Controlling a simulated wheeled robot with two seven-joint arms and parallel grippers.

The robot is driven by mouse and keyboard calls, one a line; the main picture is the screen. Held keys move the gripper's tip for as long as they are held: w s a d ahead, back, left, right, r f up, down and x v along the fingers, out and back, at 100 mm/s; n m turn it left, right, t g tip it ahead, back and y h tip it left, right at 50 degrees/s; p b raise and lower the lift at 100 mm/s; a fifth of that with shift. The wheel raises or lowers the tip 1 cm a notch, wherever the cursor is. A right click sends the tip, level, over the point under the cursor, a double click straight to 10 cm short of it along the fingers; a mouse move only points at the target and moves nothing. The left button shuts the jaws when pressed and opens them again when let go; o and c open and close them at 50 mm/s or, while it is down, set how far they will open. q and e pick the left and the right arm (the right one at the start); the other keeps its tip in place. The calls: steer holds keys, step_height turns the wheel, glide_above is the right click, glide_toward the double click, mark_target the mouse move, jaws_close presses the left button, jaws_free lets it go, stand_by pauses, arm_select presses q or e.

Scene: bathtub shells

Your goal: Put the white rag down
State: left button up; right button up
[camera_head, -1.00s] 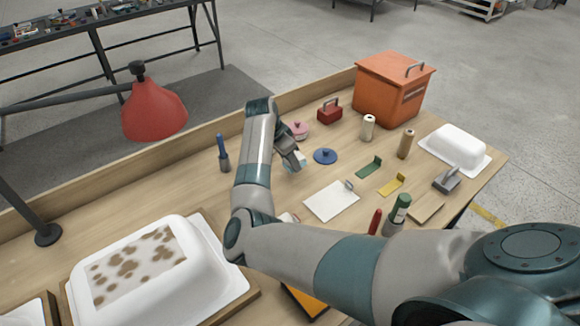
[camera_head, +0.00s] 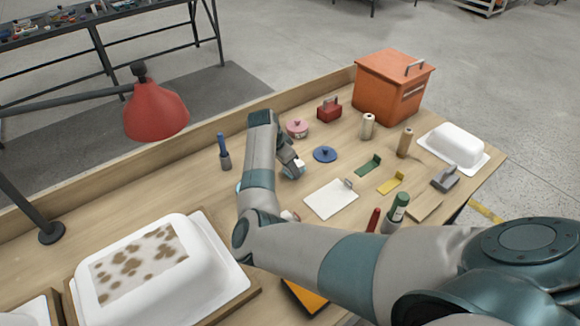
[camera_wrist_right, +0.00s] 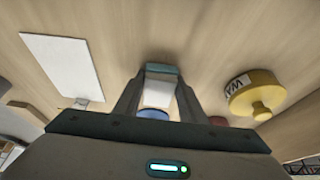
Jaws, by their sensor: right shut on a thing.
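The white rag (camera_wrist_right: 158,94) is pale and small between the two fingers of my right gripper (camera_wrist_right: 160,85), in the right wrist view. The fingers are shut on it. In the head view my right gripper (camera_head: 293,169) points down over the middle of the bench, left of the blue lidded disc (camera_head: 325,155) and above the white board (camera_head: 331,199). Only a pale edge of what it holds shows there, and I cannot tell whether it touches the bench. My left gripper is not in view.
A yellow wax tin (camera_wrist_right: 255,95) is close to the gripper in the wrist view. A pink pot (camera_head: 297,128) and a blue-handled brush (camera_head: 223,152) stand nearby. A red lamp (camera_head: 155,110) and a spotted white tub shell (camera_head: 200,258) are left; an orange box (camera_head: 393,90) is behind.

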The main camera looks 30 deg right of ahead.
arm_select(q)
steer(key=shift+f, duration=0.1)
arm_select(e)
steer(key=shift+s+f, duration=0.1)
steer(key=shift+f, duration=0.05)
